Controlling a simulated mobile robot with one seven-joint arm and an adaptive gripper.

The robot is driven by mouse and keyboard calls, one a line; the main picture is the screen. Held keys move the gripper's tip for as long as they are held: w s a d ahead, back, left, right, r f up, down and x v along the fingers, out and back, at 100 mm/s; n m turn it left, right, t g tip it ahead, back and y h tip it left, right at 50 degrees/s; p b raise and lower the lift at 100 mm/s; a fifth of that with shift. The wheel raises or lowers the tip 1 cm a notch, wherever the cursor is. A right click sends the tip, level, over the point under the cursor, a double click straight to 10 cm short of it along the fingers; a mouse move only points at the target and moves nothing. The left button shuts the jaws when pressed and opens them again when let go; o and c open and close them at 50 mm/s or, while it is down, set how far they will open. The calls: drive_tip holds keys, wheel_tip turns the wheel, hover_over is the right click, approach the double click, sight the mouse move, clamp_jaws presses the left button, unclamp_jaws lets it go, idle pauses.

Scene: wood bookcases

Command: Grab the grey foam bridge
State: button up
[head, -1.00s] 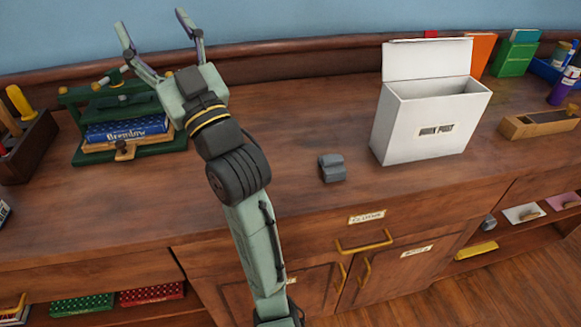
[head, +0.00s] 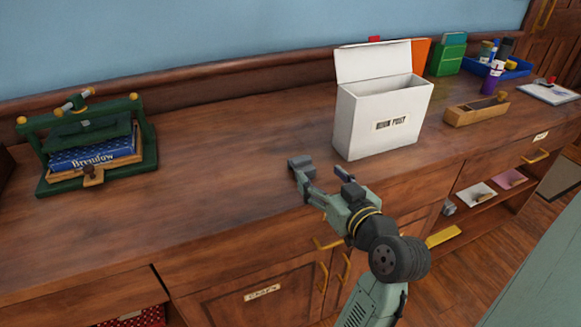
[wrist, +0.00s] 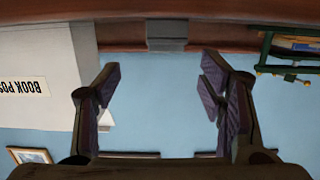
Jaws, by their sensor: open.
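The grey foam bridge (head: 299,162) is a small grey block on the wooden counter, left of the white box. In the head view my gripper (head: 322,177) is over the counter's front edge, and its left finger overlaps the near part of the bridge. In the upside-down wrist view the bridge (wrist: 167,36) shows at the top, in line with the gap between my fingers (wrist: 160,76). The fingers are spread and nothing is between them. I cannot tell whether a finger touches the bridge.
The white "BOOK POST" box (head: 383,118) stands with its lid up, close right of the bridge. A green press (head: 88,140) holding a blue book is far left. A wooden tray (head: 476,110) lies at right. The counter between press and bridge is clear.

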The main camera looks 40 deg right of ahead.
sight(303, 161)
drive_tip(key=x, duration=0.3)
drive_tip(key=shift+w+p, duration=0.3)
drive_tip(key=shift+w, duration=0.05)
drive_tip(key=x, duration=0.1)
drive_tip(key=p+x, duration=0.1)
drive_tip(key=x, duration=0.1)
drive_tip(key=p+x, duration=0.1)
drive_tip(key=shift+w+a+r, duration=0.15)
drive_tip(key=shift+w+a, duration=0.05)
drive_tip(key=shift+w, duration=0.3)
drive_tip(key=shift+w+d, duration=0.1)
drive_tip(key=shift+w, duration=0.25)
drive_tip(key=shift+c, duration=0.2)
drive_tip(key=c, duration=0.8)
